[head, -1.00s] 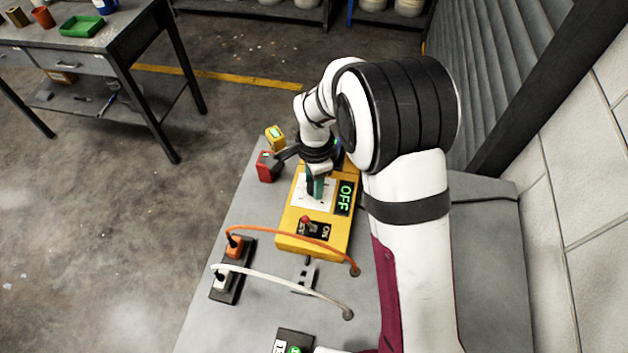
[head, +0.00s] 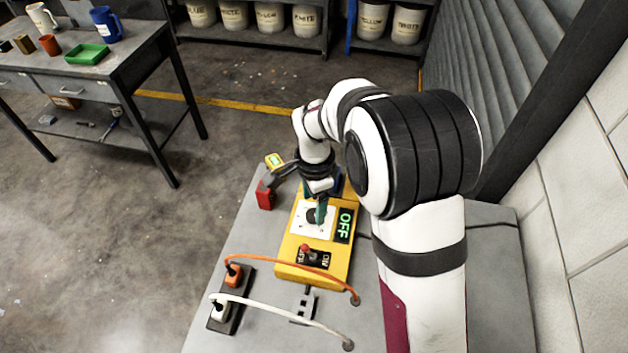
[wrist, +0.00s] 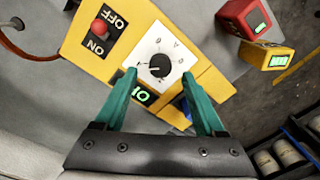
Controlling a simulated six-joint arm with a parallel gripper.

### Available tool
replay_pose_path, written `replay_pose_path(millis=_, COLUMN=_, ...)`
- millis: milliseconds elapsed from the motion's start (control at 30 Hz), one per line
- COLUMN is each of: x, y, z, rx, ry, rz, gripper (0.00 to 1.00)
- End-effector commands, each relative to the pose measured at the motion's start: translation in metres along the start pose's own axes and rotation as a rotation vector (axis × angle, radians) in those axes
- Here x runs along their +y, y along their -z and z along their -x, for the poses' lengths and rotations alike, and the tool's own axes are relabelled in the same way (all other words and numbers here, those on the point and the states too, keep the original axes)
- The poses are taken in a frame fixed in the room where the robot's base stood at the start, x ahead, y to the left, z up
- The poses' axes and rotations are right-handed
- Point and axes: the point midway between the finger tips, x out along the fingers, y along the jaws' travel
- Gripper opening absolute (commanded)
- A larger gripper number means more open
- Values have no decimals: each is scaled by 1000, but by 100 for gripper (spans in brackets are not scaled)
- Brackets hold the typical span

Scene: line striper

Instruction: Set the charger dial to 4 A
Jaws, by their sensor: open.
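The yellow charger (head: 285,259) lies on the grey bench top. Its black dial (wrist: 159,65) sits on a white square plate (wrist: 171,40); the dial's marks are too small to read surely. The green display (head: 344,226) reads OFF. A red-tipped switch (head: 305,250) sits on a black ON/OFF plate at the near end of the charger. My gripper (wrist: 160,75) is open over the dial, with one green finger on each side of the knob. The left finger partly hides the display in the wrist view.
A red block (head: 265,195) and a yellow block (head: 274,160) with lit screens are beside the charger. Orange (head: 300,259) and white (head: 270,305) cables arch over the bench from a power strip (head: 239,318). A wall stands on the right.

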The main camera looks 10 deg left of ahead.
Motion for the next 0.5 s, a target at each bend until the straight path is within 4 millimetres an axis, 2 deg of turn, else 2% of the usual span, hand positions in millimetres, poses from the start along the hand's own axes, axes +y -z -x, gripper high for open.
replay_pose_path(millis=100, x=-2, y=0, z=40, rx=1, ry=8, rz=-1, gripper=72)
replay_pose_path(millis=300, x=-1, y=0, z=97, rx=0, ry=6, rz=-2, gripper=72)
replay_pose_path(millis=500, x=0, y=0, z=122, rx=0, ry=2, rz=-2, gripper=72)
